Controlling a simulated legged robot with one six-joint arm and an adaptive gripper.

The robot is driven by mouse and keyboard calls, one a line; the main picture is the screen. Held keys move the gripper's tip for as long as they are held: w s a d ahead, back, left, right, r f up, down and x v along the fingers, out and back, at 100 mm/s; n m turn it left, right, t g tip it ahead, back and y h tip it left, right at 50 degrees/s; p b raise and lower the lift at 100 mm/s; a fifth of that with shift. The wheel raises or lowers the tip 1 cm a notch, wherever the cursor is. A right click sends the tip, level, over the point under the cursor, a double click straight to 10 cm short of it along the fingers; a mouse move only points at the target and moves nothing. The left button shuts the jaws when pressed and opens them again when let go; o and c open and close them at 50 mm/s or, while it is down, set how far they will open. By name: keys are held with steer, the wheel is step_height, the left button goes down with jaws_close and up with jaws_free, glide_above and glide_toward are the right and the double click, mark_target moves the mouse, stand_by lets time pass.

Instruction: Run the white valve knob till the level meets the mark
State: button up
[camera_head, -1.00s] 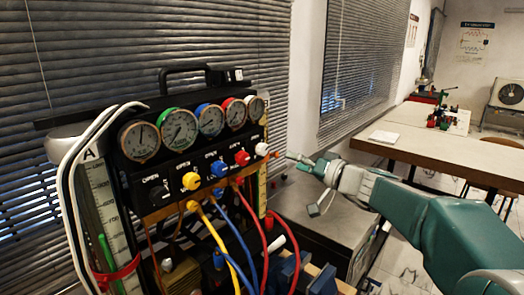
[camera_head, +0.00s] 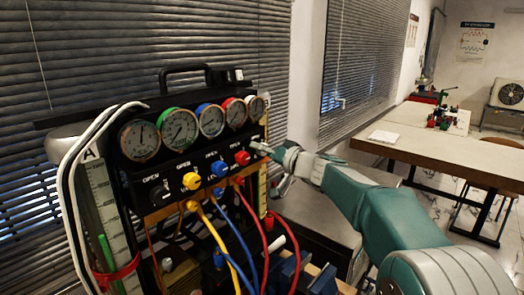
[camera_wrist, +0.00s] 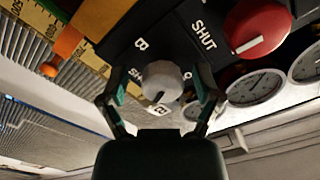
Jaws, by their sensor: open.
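The white valve knob (camera_wrist: 161,80) shows in the wrist view on the black panel, beside the "B" and "SHUT" lettering. My gripper (camera_wrist: 160,96) is open, with one finger on either side of the knob; I see gaps and cannot tell contact. In the head view my gripper (camera_head: 262,148) is at the panel's right end and mostly hides the knob. A yellow scale (camera_wrist: 100,18) with an orange piece (camera_wrist: 68,42) lies at upper left in the wrist view. The scale marked A (camera_head: 103,205) stands at left in the head view. I cannot read the level at B.
Red (camera_head: 242,158), blue (camera_head: 219,169) and yellow (camera_head: 191,181) knobs sit left of my gripper, under a row of round gauges (camera_head: 180,128). Yellow, blue and red hoses hang below. A wooden table (camera_head: 450,155) stands at back right.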

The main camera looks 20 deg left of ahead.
jaws_close()
steer(key=m, duration=0.5)
steer(key=shift+f+m, duration=0.1)
steer(key=shift+m, duration=0.2)
stand_by(0.4)
jaws_free()
steer(key=shift+w, duration=0.1)
